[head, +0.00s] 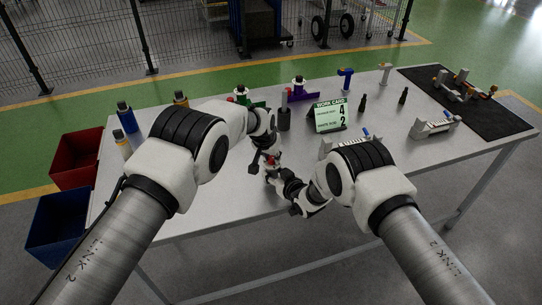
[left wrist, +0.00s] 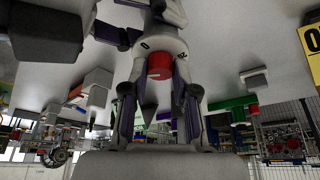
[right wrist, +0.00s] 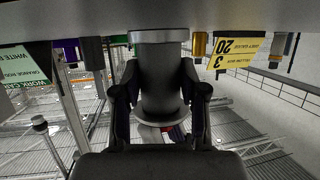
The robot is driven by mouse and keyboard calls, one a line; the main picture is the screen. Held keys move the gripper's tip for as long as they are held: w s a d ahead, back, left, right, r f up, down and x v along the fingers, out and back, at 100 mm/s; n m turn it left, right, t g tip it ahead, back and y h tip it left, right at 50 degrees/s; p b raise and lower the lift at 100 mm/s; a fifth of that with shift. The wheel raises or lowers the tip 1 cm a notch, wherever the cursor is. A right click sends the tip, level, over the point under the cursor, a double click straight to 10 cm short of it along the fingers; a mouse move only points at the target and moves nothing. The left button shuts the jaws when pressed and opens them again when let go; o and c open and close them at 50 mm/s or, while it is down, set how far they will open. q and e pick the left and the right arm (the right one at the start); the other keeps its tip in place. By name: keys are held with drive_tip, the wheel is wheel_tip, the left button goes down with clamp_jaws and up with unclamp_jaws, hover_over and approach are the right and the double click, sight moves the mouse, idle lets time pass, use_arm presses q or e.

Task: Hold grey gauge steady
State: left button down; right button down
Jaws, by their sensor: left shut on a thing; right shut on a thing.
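The grey gauge (right wrist: 162,85) appears in the right wrist view as a dark grey cylinder with a pale band at one end and a flange at the other. My right gripper (right wrist: 160,105) is shut on it, one finger on each side. In the head view my right gripper (head: 270,176) is low over the table's near part. My left gripper (head: 262,157) is just beyond it, close to it. In the left wrist view a red cylindrical part (left wrist: 160,66) shows between the fingers of my left gripper (left wrist: 158,100), which is shut on it. My grippers largely hide both pieces in the head view.
A green work card (head: 328,116) stands on the white table (head: 220,195), near a dark holder (head: 284,120). Bottles (head: 127,117) stand at the left. A grey fixture (head: 434,127) and black mat (head: 500,115) are at the right. Red (head: 76,160) and blue (head: 62,222) bins flank the table's left edge.

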sight(271, 159)
use_arm(q)
drive_tip(key=shift+n+y, duration=0.6)
drive_tip(key=shift+n, duration=1)
drive_tip(key=c, duration=0.9)
unclamp_jaws()
wheel_tip(271, 159, up, 10)
